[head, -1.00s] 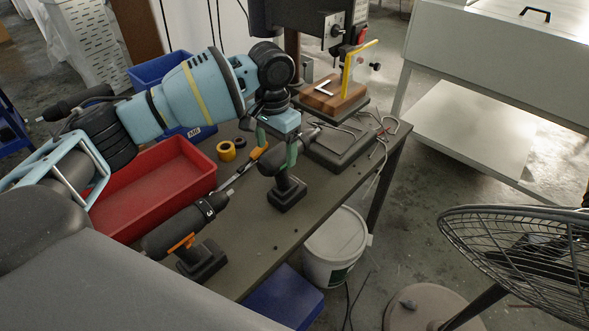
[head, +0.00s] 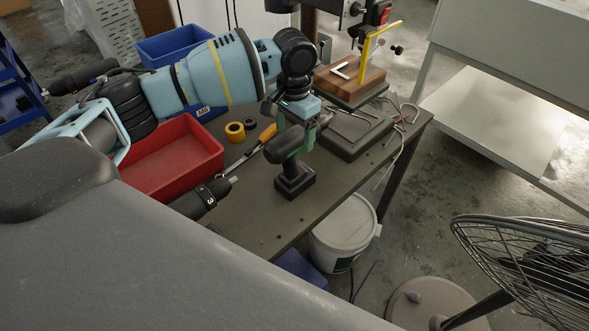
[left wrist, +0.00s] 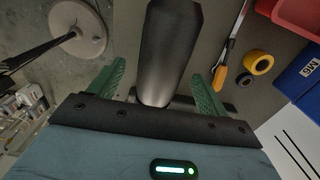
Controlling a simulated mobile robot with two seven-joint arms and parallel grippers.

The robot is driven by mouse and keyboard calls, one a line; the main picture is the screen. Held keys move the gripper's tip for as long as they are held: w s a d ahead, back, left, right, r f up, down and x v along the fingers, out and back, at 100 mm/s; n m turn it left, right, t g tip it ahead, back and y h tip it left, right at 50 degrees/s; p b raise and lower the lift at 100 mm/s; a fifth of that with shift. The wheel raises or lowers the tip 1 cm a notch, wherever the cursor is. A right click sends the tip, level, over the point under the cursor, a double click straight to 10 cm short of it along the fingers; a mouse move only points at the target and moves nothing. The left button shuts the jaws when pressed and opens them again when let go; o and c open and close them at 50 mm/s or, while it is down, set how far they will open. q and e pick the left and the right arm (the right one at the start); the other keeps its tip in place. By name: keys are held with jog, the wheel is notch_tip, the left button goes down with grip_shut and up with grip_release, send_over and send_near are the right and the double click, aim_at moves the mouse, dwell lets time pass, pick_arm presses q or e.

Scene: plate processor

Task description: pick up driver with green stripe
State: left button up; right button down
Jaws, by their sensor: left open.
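A dark power driver (head: 287,148) stands upright on its battery base (head: 295,182) on the grey table. A green stripe cannot be made out clearly on it. My left gripper (head: 296,131) is at the driver's body, open, with its green fingers pointing down. In the left wrist view, the driver's dark rounded body (left wrist: 168,50) lies between the spread fingers of the left gripper (left wrist: 157,72), with gaps on both sides. A second driver (head: 202,198), marked 3, lies nearer me, partly hidden by my own body. My right gripper is out of view.
A red bin (head: 175,165) and a blue bin (head: 170,50) stand left of the driver. Yellow tape (head: 235,131) and an orange-handled tool (head: 267,134) lie between. A drill press stand (head: 350,82) is behind. A white bucket (head: 343,232) and a fan (head: 530,265) are on the floor.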

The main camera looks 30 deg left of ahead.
pick_arm(q)
jog(key=shift+f, duration=2.4)
jog(key=shift+w, duration=0.1)
grip_shut()
jog(key=shift+r, duration=0.15)
